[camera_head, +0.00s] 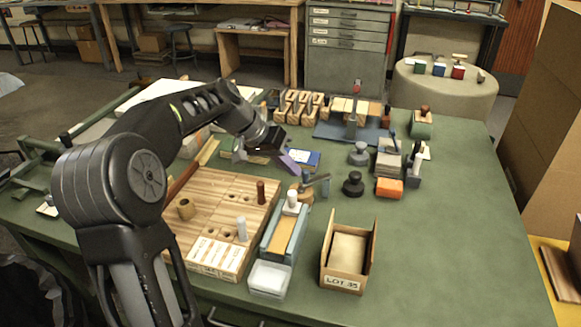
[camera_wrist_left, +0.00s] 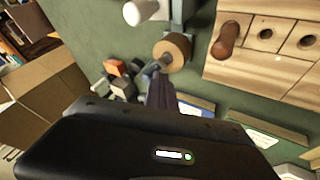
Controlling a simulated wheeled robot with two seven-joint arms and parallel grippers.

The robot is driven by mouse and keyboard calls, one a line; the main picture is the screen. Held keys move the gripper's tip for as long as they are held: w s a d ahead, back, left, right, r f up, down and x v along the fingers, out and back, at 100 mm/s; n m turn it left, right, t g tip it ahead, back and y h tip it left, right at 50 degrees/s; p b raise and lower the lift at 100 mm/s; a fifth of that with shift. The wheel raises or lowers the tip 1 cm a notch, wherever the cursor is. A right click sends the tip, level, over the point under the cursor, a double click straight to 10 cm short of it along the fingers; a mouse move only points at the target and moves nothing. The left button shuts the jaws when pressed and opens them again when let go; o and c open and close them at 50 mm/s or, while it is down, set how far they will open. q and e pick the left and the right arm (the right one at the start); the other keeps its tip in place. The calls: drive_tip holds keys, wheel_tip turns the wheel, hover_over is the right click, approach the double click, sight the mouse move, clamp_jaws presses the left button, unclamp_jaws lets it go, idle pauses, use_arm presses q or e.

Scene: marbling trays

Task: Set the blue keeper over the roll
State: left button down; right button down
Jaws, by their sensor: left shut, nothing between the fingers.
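My left gripper (camera_head: 290,163) is shut and empty, above the table just beyond the wooden board. Its dark fingers (camera_wrist_left: 160,92) also show in the left wrist view. A tan roll (camera_wrist_left: 172,50) stands near the fingers in the left wrist view; in the head view it is partly hidden near the end of the blue tray. A blue-grey piece with an arm (camera_head: 318,179), perhaps the blue keeper, is beside the roll, to the right of my gripper; I cannot tell whether it covers the roll. My right gripper is not in view.
The wooden board (camera_head: 229,190) holds several pegs. The long blue tray (camera_head: 270,243) with a white knob (camera_head: 292,197) lies beside it. An open cardboard box (camera_head: 343,282) stands front right. The table's right front is clear.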

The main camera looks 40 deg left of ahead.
use_arm(q)
drive_tip(key=shift+w+a+p, duration=0.45)
drive_tip(key=shift+w+a, duration=0.05)
drive_tip(key=shift+w, duration=0.15)
